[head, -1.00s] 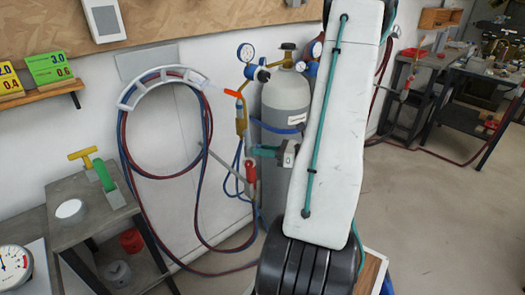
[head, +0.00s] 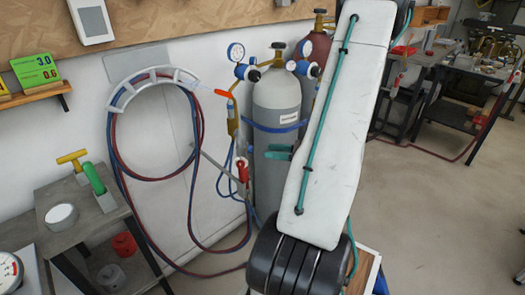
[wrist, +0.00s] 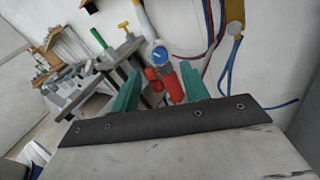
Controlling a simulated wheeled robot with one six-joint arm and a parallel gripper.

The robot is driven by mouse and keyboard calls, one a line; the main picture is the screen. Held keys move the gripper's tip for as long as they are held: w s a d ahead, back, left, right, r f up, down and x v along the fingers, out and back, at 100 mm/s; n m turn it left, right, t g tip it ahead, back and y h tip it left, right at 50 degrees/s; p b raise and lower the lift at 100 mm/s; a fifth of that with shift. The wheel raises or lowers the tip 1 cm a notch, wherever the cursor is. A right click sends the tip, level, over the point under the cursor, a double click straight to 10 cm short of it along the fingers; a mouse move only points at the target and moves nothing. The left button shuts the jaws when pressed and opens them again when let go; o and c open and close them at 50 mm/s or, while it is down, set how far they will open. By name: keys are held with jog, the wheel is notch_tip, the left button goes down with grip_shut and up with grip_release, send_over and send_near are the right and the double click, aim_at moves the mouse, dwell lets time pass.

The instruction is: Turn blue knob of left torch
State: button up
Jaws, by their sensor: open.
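The left torch hangs below the hose rack by the wall. In the wrist view its blue knob (wrist: 160,56) faces me, with the red knob (wrist: 169,84) just below it. In the head view the red knob (head: 242,170) shows, but I cannot make out the blue knob clearly. My gripper (wrist: 160,85) has two teal fingers spread apart with nothing held. In the wrist view the knobs appear between and beyond the fingers. In the head view my gripper (head: 277,152) is right of the torch, in front of the grey cylinder.
A grey gas cylinder (head: 280,105) with gauges stands behind my gripper. Red and blue hoses hang from the white rack (head: 152,85) and loop beside the torch. A side table (head: 85,218) with a green-handled and a yellow-handled tool is at left.

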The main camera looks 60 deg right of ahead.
aim_at(250, 149)
jog(key=shift+s+d, duration=0.2)
jog(key=shift+s, duration=0.35)
jog(key=w+n, duration=0.1)
jog(key=w, duration=0.1)
jog(key=w+a+n+y, duration=0.1)
jog(key=w, duration=0.1)
jog(key=w+a+n, duration=0.1)
jog(key=w, duration=0.1)
jog(key=shift+w+a+f+n+g+y, duration=0.1)
jog(key=shift+w+f+n+g+y, duration=0.05)
jog(key=shift+f+n+g+y, duration=0.2)
jog(key=shift+r, duration=0.1)
jog(key=c, duration=1)
